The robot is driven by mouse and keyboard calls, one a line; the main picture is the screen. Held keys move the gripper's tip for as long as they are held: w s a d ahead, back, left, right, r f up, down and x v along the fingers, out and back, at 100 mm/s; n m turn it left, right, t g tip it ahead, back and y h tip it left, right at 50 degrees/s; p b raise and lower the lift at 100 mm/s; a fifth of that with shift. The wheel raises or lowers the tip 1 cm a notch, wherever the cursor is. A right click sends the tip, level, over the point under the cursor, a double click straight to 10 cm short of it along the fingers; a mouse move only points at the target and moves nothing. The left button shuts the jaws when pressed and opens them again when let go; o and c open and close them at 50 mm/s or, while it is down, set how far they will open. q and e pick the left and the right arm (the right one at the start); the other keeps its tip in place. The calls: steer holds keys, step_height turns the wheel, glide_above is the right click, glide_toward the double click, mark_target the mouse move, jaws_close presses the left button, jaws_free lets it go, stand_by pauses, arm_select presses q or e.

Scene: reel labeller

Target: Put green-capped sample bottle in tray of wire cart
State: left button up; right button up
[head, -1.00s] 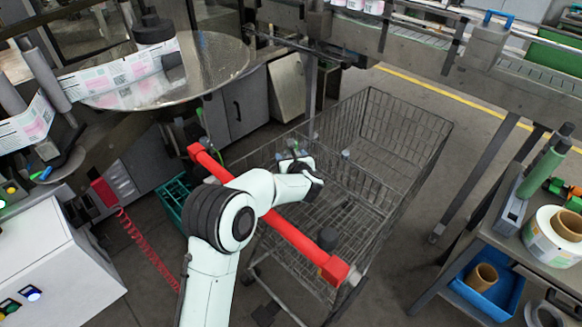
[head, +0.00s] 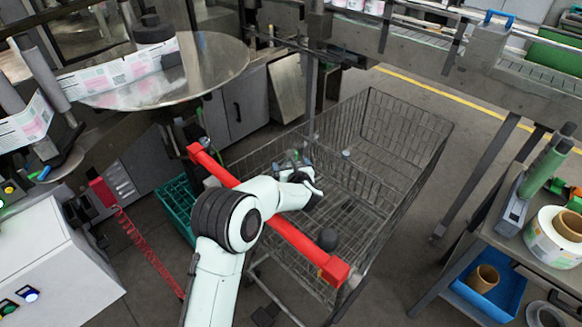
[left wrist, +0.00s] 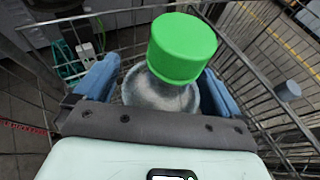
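The green-capped sample bottle (left wrist: 180,58) is clear with a bright green screw cap and stands between the blue fingers of my left gripper (left wrist: 158,92) in the left wrist view. The fingers close on both sides of its body, and its lower part is hidden. In the head view my left gripper (head: 291,166) is over the wire cart (head: 405,122), inside the basket behind the red handle (head: 300,240). The hand largely hides the bottle there. The wire mesh of the cart also shows in the left wrist view (left wrist: 262,130). My right gripper is in neither view.
A small grey-topped item (head: 346,154) and a dark round item (head: 328,238) show at the cart. A teal crate (head: 176,212) is left of the cart. A bench with a blue bin (head: 490,290) stands right. The cart's right part looks clear.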

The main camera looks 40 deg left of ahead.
arm_select(q)
steer(key=shift+r, duration=0.15)
steer(key=v, duration=0.7)
steer(key=shift+d+r+b, duration=0.15)
steer(key=shift+d+b, duration=0.05)
steer(key=shift+b, duration=0.15)
steer(key=shift+s+r, duration=0.1)
